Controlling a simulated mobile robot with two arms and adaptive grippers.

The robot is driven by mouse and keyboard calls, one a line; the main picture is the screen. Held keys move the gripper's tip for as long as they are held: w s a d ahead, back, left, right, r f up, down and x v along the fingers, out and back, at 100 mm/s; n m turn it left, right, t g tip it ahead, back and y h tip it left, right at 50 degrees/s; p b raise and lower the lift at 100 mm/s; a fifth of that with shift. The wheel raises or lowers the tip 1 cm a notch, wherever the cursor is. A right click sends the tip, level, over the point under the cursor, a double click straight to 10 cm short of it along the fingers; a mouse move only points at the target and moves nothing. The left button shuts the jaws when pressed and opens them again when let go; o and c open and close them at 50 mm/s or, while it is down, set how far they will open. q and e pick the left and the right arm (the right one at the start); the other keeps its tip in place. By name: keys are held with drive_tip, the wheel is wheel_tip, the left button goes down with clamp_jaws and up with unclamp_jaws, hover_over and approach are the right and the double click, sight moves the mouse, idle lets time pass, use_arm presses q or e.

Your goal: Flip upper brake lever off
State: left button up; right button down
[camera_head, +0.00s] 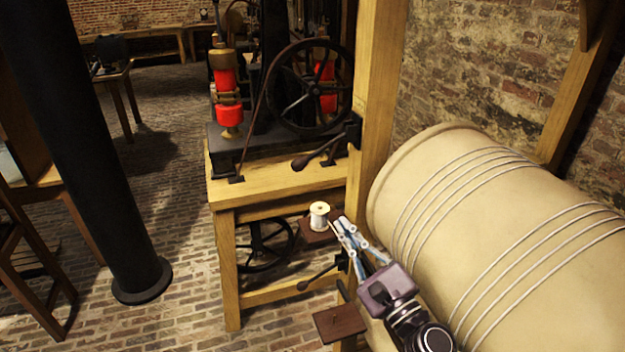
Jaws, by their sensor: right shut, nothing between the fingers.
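The upper brake lever (325,148) is a dark lever on the wooden post, with its knob end hanging down to the left over the wooden bench. A second, lower lever (320,277) on the same post also slopes down to the left. My right gripper (342,228) is shut and empty. It is below the upper lever and above and to the right of the lower one, apart from the upper lever in the picture. Its fingertips show close to a white spool; I cannot tell whether they touch. My left gripper is out of view.
The spool (319,217) stands on a small brown shelf (313,237). Another small brown shelf (340,323) is lower down. A large cream drum (490,210) with cord bands fills the right. The wooden post (378,90) rises behind my gripper. A black column (90,150) stands left.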

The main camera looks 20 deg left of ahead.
sight(321, 149)
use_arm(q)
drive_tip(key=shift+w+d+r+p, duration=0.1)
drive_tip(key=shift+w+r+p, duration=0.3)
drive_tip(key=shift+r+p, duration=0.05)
use_arm(e)
drive_tip(key=s+r+x, duration=0.1)
drive_tip(key=x, duration=1.2)
drive_tip(key=shift+a+r, duration=0.4)
drive_tip(key=shift+r, duration=0.05)
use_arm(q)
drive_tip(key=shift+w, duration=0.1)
use_arm(e)
drive_tip(key=shift+s, duration=0.1)
